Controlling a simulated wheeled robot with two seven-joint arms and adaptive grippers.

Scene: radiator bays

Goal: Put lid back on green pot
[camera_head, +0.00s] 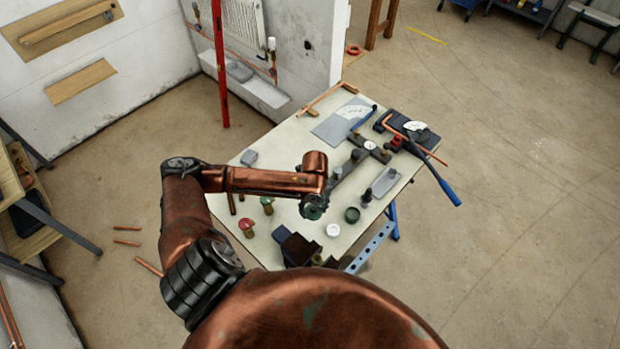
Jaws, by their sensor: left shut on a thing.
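The green pot (352,215) is a small, round, dark green tub standing on the pale bench top, near its right front edge. Its top looks dark and open. My left gripper (314,209) hangs from the copper-coloured wrist above the bench, just left of the pot and apart from it. It is shut on a small dark green piece, which I take to be the lid, largely hidden under the wrist. My right gripper is not in view.
A white round tub (333,230) stands close to the pot. Red-topped (246,227) and green-topped (267,204) valves stand left. A dark block (298,249) lies in front. A blue-handled bender (435,177) overhangs the right edge. A red post (219,65) stands behind the bench.

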